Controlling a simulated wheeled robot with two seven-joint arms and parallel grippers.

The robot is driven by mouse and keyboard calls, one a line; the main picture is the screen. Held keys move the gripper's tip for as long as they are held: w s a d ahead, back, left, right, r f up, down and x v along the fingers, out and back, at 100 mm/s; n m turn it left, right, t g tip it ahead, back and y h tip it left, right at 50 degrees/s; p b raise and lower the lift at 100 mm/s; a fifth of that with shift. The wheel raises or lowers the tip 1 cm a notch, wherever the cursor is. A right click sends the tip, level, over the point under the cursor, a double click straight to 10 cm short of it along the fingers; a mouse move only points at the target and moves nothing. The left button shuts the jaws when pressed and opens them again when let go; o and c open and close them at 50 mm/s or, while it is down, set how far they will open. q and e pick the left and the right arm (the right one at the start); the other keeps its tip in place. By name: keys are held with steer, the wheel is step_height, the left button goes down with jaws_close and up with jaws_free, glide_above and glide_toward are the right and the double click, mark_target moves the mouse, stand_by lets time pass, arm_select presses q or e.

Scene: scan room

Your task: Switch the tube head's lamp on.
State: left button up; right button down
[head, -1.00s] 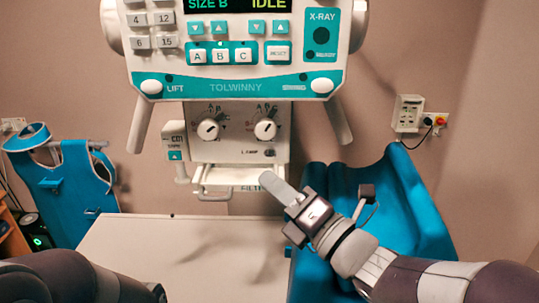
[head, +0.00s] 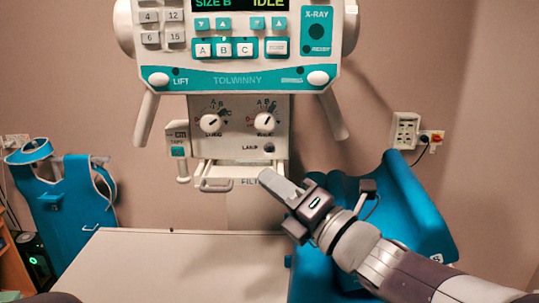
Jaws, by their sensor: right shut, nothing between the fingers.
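The tube head (head: 239,135) hangs below the teal and white control console (head: 236,80). Its front has two round knobs, the left one (head: 211,122) and the right one (head: 265,122). Below the right knob is a small dark round button (head: 269,148) beside the label LAMP. I see no clear light from the lamp. My right gripper (head: 267,178) is shut and empty. Its fingertips show just below the lamp button, over the right end of the FILTER slot; I cannot tell whether they touch anything. My left gripper is out of view.
A white-topped table (head: 165,265) lies below the tube head. A blue chair (head: 405,205) stands right, behind my right arm. A blue apron (head: 70,205) hangs left. A pale filter tray with a handle (head: 214,185) juts out under the tube head.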

mark_target(274, 160)
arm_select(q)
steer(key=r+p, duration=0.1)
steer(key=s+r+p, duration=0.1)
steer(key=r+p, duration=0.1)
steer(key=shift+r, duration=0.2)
arm_select(e)
steer(key=w, duration=0.7)
steer(key=shift+w+r, duration=0.2)
steer(key=shift+w, duration=0.15)
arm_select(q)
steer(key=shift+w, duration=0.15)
arm_select(e)
steer(key=shift+w, duration=0.1)
arm_select(q)
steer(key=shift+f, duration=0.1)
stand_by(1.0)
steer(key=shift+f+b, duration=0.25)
steer(key=shift+b, duration=0.05)
arm_select(e)
steer(key=shift+w, duration=0.35)
